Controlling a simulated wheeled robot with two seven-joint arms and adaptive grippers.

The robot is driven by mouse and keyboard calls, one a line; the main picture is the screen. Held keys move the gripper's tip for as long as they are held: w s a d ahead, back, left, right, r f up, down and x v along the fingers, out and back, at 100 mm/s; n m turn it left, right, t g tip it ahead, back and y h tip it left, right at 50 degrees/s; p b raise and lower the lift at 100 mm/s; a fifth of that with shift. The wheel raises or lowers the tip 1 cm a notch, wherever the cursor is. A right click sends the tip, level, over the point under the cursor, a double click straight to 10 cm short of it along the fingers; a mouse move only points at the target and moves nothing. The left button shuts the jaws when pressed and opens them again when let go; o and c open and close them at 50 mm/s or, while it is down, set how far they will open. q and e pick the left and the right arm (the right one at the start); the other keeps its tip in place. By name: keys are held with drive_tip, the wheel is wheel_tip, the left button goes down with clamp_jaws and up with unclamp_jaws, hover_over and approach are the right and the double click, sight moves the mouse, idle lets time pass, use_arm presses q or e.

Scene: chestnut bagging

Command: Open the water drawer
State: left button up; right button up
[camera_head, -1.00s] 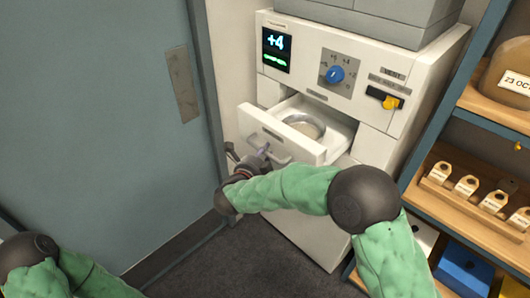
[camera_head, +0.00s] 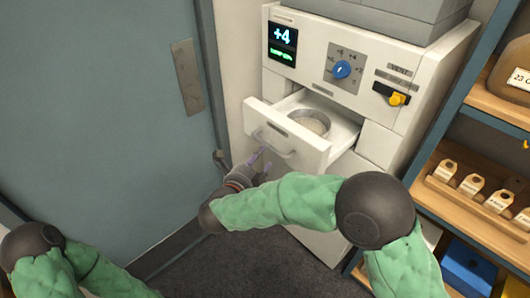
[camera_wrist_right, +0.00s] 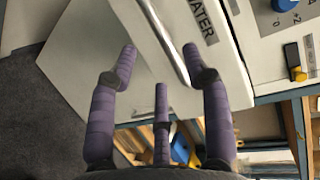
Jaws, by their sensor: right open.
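The water drawer (camera_head: 286,132) is pulled out of the white machine in the head view, with a round metal dish (camera_head: 310,122) inside it. Its bar handle (camera_head: 272,145) is on the drawer front. In the right wrist view the drawer front (camera_wrist_right: 208,60) carries the letters "ATER" and the handle bar (camera_wrist_right: 165,42) shows. My right gripper (camera_head: 262,160) is open just below and in front of the handle. In the right wrist view its purple fingers (camera_wrist_right: 160,75) are spread, with the bar ahead between them and apparently not gripped. My left gripper is out of view.
The white machine (camera_head: 375,110) has a lit display (camera_head: 283,42), a blue dial (camera_head: 341,69) and a yellow switch (camera_head: 397,99). A blue-grey door (camera_head: 100,120) stands at left. Wooden shelves (camera_head: 490,105) with tagged items stand close at right. Dark floor is free below.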

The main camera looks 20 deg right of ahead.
drive_tip(key=shift+v, duration=2.05)
drive_tip(key=w+f+n+t+y, duration=0.1)
drive_tip(key=w+f+n+y, duration=0.4)
drive_tip(key=f+n, duration=0.6)
wheel_tip(320, 180, down, 15)
drive_tip(key=s+a+n+g+y, duration=0.2)
drive_tip(key=n+g+y, duration=0.1)
drive_tip(key=n+y, duration=0.15)
drive_tip(key=s+a+f+n+g+y, duration=0.2)
drive_tip(key=s+f+n+g, duration=0.2)
drive_tip(key=s+f, duration=0.4)
drive_tip(key=s+a+f+n+g+y, duration=0.2)
drive_tip(key=s+f+n, duration=0.4)
drive_tip(key=s, duration=0.9)
drive_tip(key=f+g+y, duration=0.1)
drive_tip(key=f+g, duration=0.1)
drive_tip(key=shift+a+g+y, duration=0.2)
drive_tip(key=shift+g+y, duration=0.15)
drive_tip(key=shift+g, duration=0.05)
